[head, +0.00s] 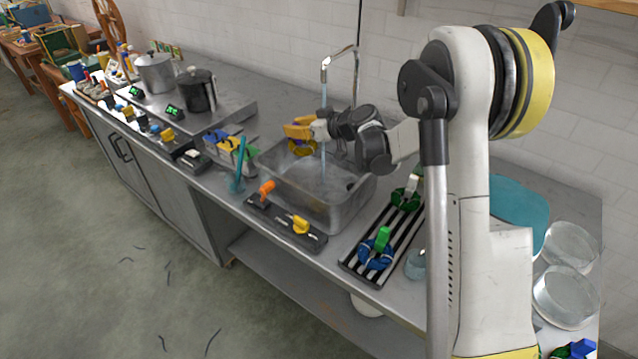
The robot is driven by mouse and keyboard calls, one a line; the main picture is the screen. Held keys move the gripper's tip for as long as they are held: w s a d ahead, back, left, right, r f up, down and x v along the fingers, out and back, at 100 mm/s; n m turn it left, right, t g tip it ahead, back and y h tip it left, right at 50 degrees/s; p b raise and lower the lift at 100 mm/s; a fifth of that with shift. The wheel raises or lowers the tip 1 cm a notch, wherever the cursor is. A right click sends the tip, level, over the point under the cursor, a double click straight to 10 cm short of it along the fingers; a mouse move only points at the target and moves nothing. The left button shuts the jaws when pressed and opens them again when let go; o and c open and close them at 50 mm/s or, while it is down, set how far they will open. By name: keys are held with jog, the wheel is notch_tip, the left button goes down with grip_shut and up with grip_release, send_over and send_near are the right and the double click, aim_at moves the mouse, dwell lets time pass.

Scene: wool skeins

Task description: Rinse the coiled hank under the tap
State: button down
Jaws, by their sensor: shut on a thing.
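My gripper (300,131) is over the left part of the metal sink basin (335,212). It is shut on a coiled yellow hank (302,148), which hangs just below the fingers. The tap (341,62) stands behind the basin, and a thin blue stream of water (323,100) falls from its spout. The stream comes down just right of the hank, beside my wrist. I cannot tell whether the water touches the hank. My arm hides part of the tap's post and the basin's back edge.
A striped rack (357,252) right of the sink holds a blue coil (375,254) and a green coil (406,198). An orange-handled control (266,189) and a yellow one (300,225) line the front edge. Pots (199,90) stand on the raised stove at left.

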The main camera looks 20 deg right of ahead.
jog(key=shift+r+p, duration=1.9)
jog(key=shift+r, duration=1.1)
jog(key=shift+s, duration=0.1)
